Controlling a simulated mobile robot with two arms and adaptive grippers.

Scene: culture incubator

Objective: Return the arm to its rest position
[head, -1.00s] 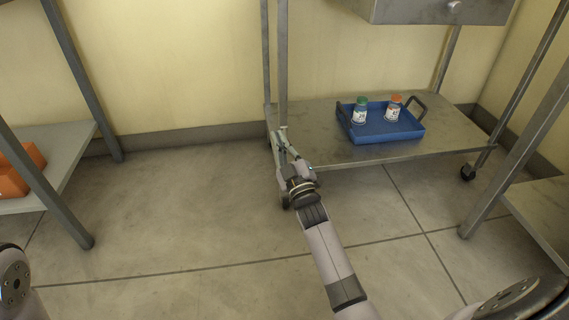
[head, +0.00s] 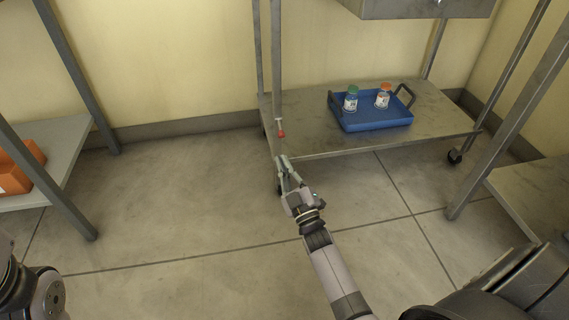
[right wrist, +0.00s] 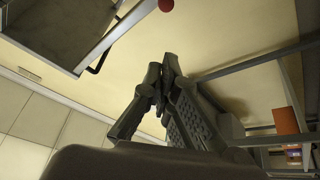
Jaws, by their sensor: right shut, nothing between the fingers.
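My right gripper (head: 284,162) is in front of the cart's near left corner in the head view, low over the floor. Its fingers are together with nothing between them. The right wrist view also shows its closed fingertips (right wrist: 166,66). My right arm (head: 328,270) reaches out from the lower edge of the head view. Part of my left arm (head: 45,296) shows at the lower left; its gripper is out of view.
A metal cart (head: 440,118) bears a blue tray (head: 372,124) with a green-capped bottle (head: 350,101) and an orange-capped bottle (head: 383,99). A red ball (head: 281,134) is by its post. Shelves flank both sides; orange boxes (head: 18,170) are at left. Floor between is clear.

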